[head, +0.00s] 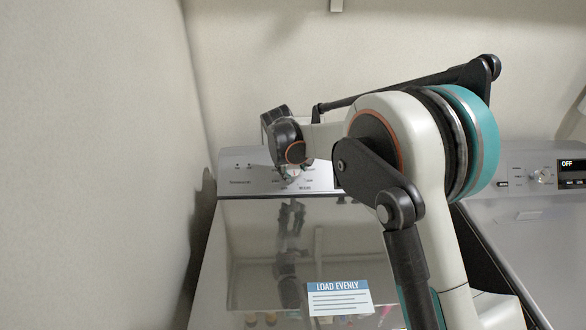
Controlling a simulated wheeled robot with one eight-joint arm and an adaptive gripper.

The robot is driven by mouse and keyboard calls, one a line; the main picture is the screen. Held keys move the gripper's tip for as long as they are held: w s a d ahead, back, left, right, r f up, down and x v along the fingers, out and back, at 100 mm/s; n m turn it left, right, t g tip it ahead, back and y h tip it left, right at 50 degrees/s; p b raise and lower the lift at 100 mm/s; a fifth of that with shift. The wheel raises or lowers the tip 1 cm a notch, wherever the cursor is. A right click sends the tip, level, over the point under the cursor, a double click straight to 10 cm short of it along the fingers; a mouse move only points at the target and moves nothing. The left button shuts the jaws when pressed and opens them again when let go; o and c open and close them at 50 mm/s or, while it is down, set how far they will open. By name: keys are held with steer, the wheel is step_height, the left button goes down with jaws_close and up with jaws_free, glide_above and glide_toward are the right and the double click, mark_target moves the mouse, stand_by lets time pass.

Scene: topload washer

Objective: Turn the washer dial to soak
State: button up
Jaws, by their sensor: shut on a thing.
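The washer (225,235) stands ahead of me with its glossy lid closed. Its control panel (240,172) runs along the back of the top. The dial (293,172) shows only in a small part, just below my gripper. My gripper (288,160) is at the panel, seen from behind, and is shut on the dial. My wrist hides the fingers and most of the dial, so its pointer and setting cannot be read. The panel labels are too small to read.
A label reading "LOAD EVENLY" (339,299) is on the lid, which reflects my arm. A second machine (530,225) with a lit "OFF" display stands at the right. A wall (100,160) closes off the left side. My arm covers the panel's right part.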

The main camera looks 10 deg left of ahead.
steer(key=n+t, duration=0.1)
steer(key=n, duration=0.4)
steer(key=shift+s+f+h+b, duration=0.1)
steer(key=shift+h+b, duration=0.25)
steer(key=shift+h, duration=0.05)
steer(key=shift+n+t+b, duration=0.35)
steer(key=shift+n+t, duration=0.45)
steer(key=shift+n, duration=1.4)
steer(key=o, duration=1.1)
steer(key=shift+c, duration=0.2)
steer(key=v, duration=1.2)
steer(key=shift+a, duration=0.15)
